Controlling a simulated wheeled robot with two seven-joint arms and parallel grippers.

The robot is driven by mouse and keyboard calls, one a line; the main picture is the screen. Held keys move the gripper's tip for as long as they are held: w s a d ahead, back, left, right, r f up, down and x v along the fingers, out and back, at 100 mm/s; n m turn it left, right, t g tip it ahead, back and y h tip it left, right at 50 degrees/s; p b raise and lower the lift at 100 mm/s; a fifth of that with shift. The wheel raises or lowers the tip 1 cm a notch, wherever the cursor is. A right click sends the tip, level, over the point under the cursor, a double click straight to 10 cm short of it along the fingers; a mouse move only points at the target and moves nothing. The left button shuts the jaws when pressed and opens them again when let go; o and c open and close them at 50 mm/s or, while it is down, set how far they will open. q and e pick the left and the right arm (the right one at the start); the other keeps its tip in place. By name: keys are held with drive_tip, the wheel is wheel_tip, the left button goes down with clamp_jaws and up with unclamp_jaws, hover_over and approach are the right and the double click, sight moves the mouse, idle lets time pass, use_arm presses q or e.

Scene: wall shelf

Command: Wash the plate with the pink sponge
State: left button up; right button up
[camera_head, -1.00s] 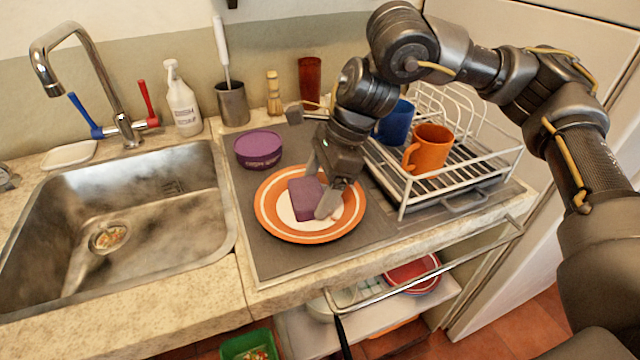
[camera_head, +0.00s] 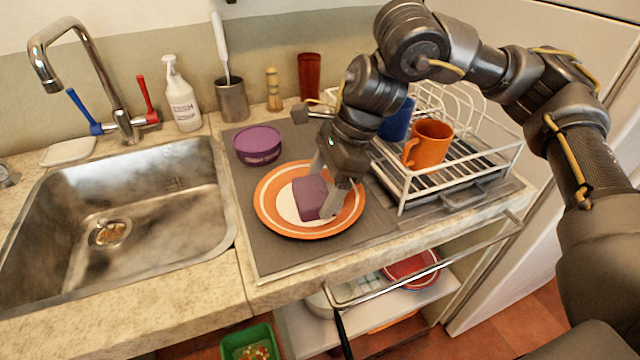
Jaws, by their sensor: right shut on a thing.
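The plate (camera_head: 268,216) is orange with a white centre and a pale ring near its rim. It lies flat on the dark grey mat right of the sink. The pink sponge (camera_head: 309,198), which looks purplish-pink here, is on the plate's middle. My right gripper (camera_head: 330,196) reaches down over the plate's right half, shut on the sponge. Its fingers hide the sponge's right side and part of the plate. The sponge appears to touch the plate. My left gripper is not in view.
A purple bowl (camera_head: 257,145) stands just behind the plate. A white dish rack (camera_head: 405,188) with an orange mug (camera_head: 428,144) and a blue mug (camera_head: 396,122) is close on the right. The steel sink (camera_head: 170,240) is empty of dishes. The mat's front strip is clear.

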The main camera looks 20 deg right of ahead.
drive_tip(key=shift+w+d, duration=0.35)
drive_tip(key=shift+w, duration=0.05)
drive_tip(key=shift+w+a, duration=0.3)
drive_tip(key=shift+a, duration=0.1)
idle(0.5)
drive_tip(key=shift+p, duration=0.3)
drive_tip(key=r+p, duration=0.6)
drive_tip(key=r, duration=0.1)
drive_tip(key=shift+s+r, duration=0.1)
drive_tip(key=shift+s, duration=0.25)
